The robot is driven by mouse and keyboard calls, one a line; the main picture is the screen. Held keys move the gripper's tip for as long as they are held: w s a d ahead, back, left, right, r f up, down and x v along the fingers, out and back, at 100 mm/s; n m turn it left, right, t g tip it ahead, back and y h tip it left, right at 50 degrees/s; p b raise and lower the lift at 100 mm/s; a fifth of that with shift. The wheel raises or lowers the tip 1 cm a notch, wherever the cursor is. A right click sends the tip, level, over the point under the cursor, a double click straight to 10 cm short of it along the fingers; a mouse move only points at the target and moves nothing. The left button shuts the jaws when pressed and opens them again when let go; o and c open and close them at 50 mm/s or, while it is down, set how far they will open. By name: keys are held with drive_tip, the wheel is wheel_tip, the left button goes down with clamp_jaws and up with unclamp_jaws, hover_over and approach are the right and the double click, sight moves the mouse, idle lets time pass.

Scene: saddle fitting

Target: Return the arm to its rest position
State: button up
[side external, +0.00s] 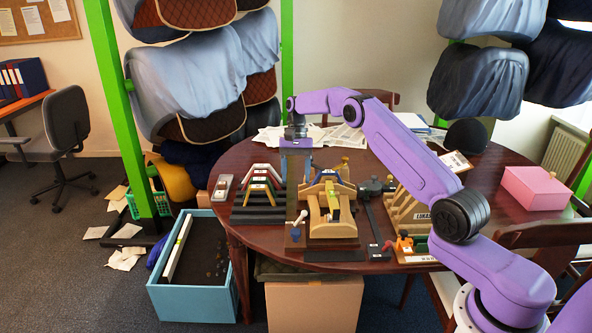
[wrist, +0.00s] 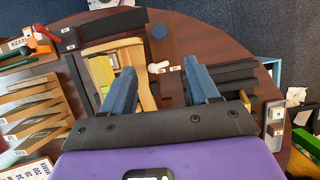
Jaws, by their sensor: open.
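My purple arm reaches over the round table from the right in the side external view. My gripper (side external: 297,168) points down above the table, between the rack of colored arches (side external: 262,185) and the wooden fixture (side external: 332,212). In the wrist view my gripper (wrist: 160,68) shows two blue fingers spread well apart, with nothing between them but the table and small items below. The wooden fixture also shows in the wrist view (wrist: 146,88), partly hidden by the left finger. It has a yellow-green piece on it.
The round table (side external: 228,165) also carries a labeled wooden rack (side external: 405,212), an orange tool (side external: 404,243), a pink box (side external: 535,188) and papers. A blue bin (side external: 190,300) stands on the floor at the left. Green posts with hanging saddles stand behind. The air above the table is mostly clear.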

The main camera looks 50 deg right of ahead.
sight(295, 231)
drive_tip(key=shift+w+d+r, duration=0.15)
drive_tip(key=shift+d+r, duration=0.05)
drive_tip(key=shift+r, duration=0.35)
idle(0.5)
drive_tip(key=x, duration=1.7)
drive_tip(key=shift+a+f, duration=0.1)
drive_tip(key=shift+a, duration=0.1)
